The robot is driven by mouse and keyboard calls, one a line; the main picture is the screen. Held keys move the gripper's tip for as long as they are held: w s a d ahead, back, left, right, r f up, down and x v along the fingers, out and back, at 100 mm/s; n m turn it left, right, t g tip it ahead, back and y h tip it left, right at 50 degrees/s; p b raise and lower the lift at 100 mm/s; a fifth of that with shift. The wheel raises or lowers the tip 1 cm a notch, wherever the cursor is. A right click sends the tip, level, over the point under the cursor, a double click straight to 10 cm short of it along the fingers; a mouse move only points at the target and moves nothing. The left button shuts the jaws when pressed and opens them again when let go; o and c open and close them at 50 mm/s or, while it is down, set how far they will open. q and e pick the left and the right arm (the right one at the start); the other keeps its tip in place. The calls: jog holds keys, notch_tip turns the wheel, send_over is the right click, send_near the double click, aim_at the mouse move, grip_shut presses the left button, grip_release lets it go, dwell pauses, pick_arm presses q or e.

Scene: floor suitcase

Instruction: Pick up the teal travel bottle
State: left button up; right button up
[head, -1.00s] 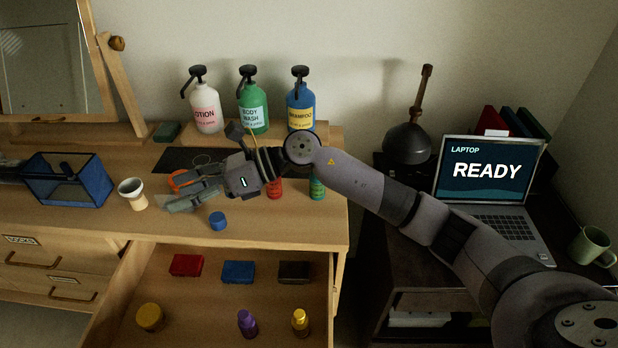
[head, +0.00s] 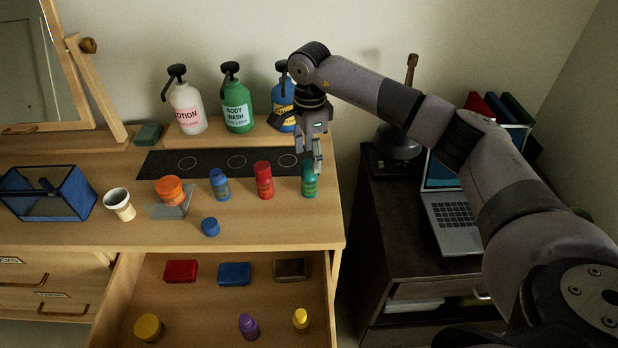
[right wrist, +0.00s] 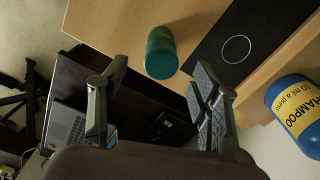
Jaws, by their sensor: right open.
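The teal travel bottle (head: 309,182) stands upright near the right end of the dresser top, just in front of the black mat. It also shows in the right wrist view (right wrist: 161,54), ahead of the space between the fingers. My right gripper (head: 310,165) points down over the bottle, with its fingertips close to the bottle's top; in the head view I cannot tell whether they touch. In the right wrist view the fingers (right wrist: 158,88) are wide apart with nothing between them. My left gripper is out of view.
A red bottle (head: 264,180) and a blue bottle (head: 220,184) stand to the left. The black mat (head: 213,164) and pump bottles, including a green one (head: 237,106), are behind. An open drawer (head: 205,301) lies below. A laptop (head: 452,220) is right.

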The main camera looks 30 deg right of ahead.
aim_at(310, 164)
notch_tip(310, 164, down, 5)
jog(key=shift+r+p, duration=0.1)
jog(key=shift+p, duration=0.4)
notch_tip(310, 164, down, 5)
jog(key=shift+r+p, duration=0.1)
jog(key=shift+p, duration=1.1)
jog(key=shift+f, duration=0.3)
jog(key=shift+c, duration=0.5)
jog(key=c, duration=1.2)
jog(key=shift+o, duration=0.2)
jog(key=shift+r, duration=0.1)
